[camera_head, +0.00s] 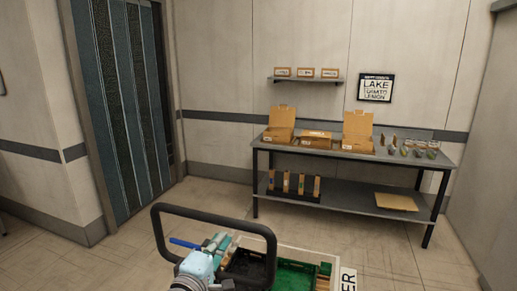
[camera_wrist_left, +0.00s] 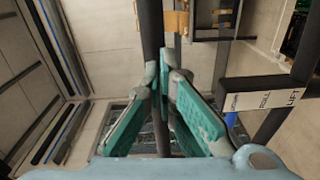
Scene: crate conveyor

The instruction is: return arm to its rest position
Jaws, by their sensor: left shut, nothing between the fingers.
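My left gripper (camera_head: 226,242) is at the bottom centre of the head view, light blue and teal, beside the black loop handle (camera_head: 213,211) of a cart. In the left wrist view its two teal fingers (camera_wrist_left: 168,62) come together at the tips, with nothing held between them. Dark bars pass behind the fingers there; I cannot tell whether the gripper touches them. My right gripper is in neither view.
Behind the handle sit a black bin (camera_head: 250,267) and a green crate (camera_head: 297,276). A blue rod (camera_head: 185,243) lies left of the gripper. A grey table (camera_head: 395,157) with open cardboard boxes (camera_head: 357,134) stands at the back wall. Floor is clear at left.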

